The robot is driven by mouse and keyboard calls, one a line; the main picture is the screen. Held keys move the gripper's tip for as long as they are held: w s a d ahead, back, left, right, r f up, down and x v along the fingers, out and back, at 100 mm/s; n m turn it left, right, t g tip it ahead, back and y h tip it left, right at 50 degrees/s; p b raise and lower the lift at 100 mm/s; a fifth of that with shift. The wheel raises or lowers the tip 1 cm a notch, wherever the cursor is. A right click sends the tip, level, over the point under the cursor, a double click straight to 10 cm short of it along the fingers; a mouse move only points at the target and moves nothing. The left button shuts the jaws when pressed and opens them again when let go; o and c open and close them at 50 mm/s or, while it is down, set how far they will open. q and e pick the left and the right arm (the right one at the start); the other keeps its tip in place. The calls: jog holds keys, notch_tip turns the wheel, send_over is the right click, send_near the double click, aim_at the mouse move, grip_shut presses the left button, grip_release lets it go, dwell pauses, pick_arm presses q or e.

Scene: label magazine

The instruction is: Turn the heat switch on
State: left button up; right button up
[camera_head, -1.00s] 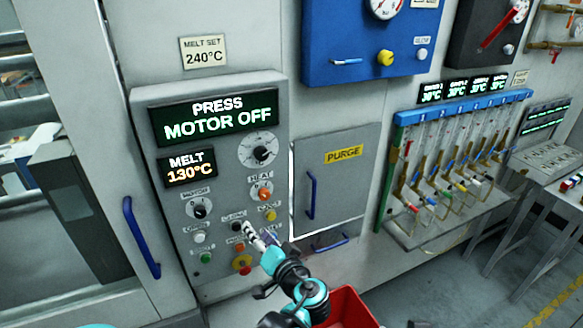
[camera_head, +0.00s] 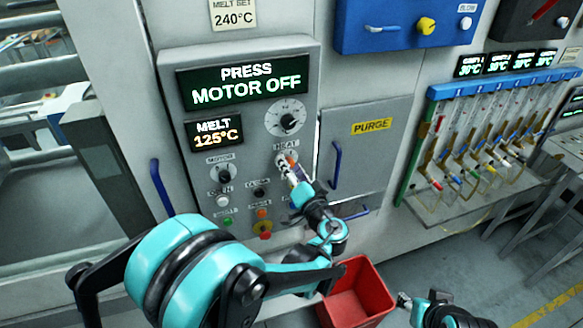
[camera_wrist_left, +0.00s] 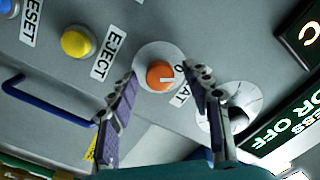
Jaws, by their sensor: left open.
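The heat switch (camera_head: 292,160) is an orange knob on a pale round plate, below the HEAT label on the grey control panel (camera_head: 245,150). My left gripper (camera_head: 286,166) is over it and hides part of it in the head view. In the left wrist view, the orange knob (camera_wrist_left: 160,76) lies between the two fingertips of the open left gripper (camera_wrist_left: 167,82). My right gripper (camera_head: 404,299) shows at the lower right, small and unclear.
The motor knob (camera_head: 221,175) and several push buttons surround the switch; the yellow EJECT button (camera_wrist_left: 78,42) is close. A dial (camera_head: 287,119) is above. The screen (camera_head: 245,85) reads PRESS MOTOR OFF, the melt display (camera_head: 215,133) 125°C. A red bin (camera_head: 365,314) stands below.

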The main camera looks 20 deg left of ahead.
pick_arm(q)
grip_shut()
jog(key=shift+f+m+b, duration=0.15)
jog(key=shift+m+b, duration=2.05)
jog(key=shift+m, duration=4.8)
